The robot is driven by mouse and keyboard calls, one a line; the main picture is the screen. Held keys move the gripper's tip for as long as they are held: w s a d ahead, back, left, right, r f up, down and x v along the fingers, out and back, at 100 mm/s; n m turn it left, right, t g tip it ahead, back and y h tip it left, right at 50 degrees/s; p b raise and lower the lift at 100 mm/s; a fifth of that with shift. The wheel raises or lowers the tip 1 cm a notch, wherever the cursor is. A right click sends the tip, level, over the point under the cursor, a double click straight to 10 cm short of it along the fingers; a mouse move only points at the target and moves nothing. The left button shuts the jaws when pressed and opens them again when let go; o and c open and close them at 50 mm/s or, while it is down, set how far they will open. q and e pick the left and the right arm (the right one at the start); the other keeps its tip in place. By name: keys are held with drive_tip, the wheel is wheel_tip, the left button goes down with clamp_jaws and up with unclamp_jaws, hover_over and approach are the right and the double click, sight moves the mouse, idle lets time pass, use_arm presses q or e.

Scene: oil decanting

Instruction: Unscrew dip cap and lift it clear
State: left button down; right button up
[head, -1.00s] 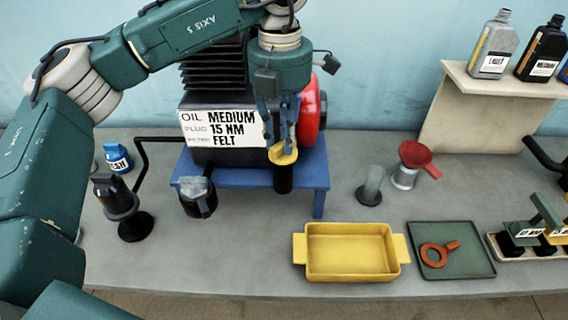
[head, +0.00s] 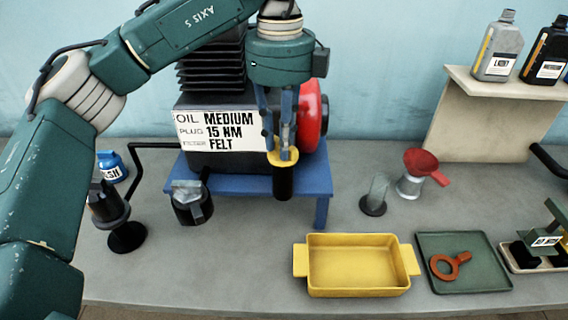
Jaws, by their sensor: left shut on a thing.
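The yellow dip cap (head: 283,157) is at the front right of the engine, on top of a black upright tube (head: 283,183). My left gripper (head: 281,148) points down from above and is shut on the cap. Its fingers hide part of the cap, and I cannot tell whether the cap is apart from the tube. The engine (head: 222,95) carries a white card (head: 218,131) reading medium oil, 15 Nm and felt. It stands on a blue stand (head: 245,180). My right gripper is not in view.
A yellow pan (head: 357,266) and a green tray (head: 490,285) with an orange ring tool (head: 449,265) lie in front. A red funnel (head: 426,162) stands right. Oil bottles (head: 495,48) stand on a shelf (head: 490,88).

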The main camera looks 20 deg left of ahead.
use_arm(q)
drive_tip(key=c, duration=1.5)
unclamp_jaws()
wheel_tip(320, 180, up, 6)
drive_tip(key=p, duration=0.5)
